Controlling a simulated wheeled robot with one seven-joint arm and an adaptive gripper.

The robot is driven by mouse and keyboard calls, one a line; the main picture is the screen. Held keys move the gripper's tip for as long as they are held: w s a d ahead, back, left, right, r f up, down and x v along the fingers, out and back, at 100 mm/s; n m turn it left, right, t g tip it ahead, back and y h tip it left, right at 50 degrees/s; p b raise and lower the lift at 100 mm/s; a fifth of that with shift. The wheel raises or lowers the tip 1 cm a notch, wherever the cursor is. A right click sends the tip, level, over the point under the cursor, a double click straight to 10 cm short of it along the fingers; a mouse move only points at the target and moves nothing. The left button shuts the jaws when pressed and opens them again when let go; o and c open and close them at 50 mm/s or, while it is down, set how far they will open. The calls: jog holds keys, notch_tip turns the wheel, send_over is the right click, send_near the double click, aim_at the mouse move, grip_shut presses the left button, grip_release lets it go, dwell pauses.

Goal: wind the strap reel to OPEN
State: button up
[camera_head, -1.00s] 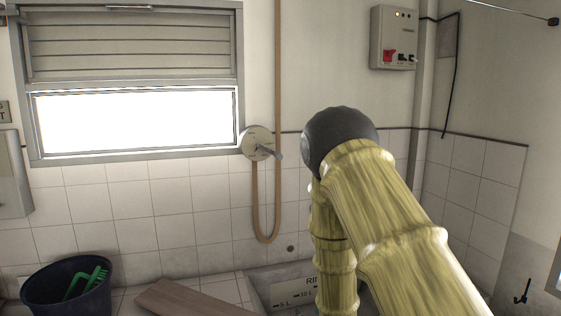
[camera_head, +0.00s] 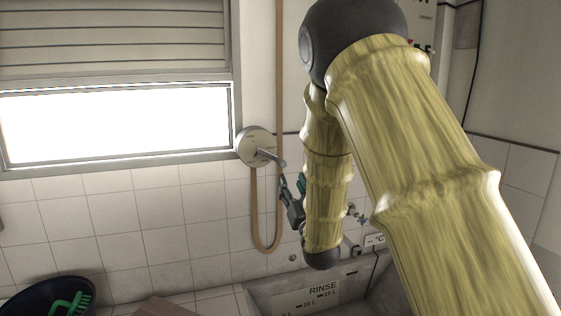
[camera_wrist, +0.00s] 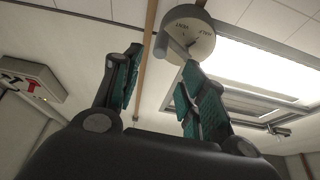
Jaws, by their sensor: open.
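The strap reel (camera_head: 254,146) is a round pale disc on the wall at the window's lower right corner, with a grey crank handle (camera_head: 271,158) pointing right and slightly down. A brown strap (camera_head: 279,80) runs down past it and hangs in a loop below. In the wrist view the reel (camera_wrist: 196,30) is ahead, with its lettering too small to read surely. My gripper (camera_wrist: 160,72) is open, its teal-padded fingers apart. The right finger overlaps the view just below the handle; I cannot tell whether it touches. In the head view my gripper (camera_head: 291,192) is just below and right of the handle, partly hidden by my arm.
The window (camera_head: 118,125) with a slatted shutter (camera_head: 110,35) is left of the reel. A dark bucket (camera_head: 30,297) with a green brush stands at lower left. The concrete tub (camera_head: 262,296) is below, with a tap (camera_head: 357,215) behind my arm.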

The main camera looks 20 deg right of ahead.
aim_at(284, 166)
jog(key=p+x, duration=0.3)
jog(key=x, duration=0.5)
jog(key=shift+w+p, duration=0.35)
jog(key=shift+w+r, duration=0.15)
jog(key=shift+w, duration=0.55)
grip_shut()
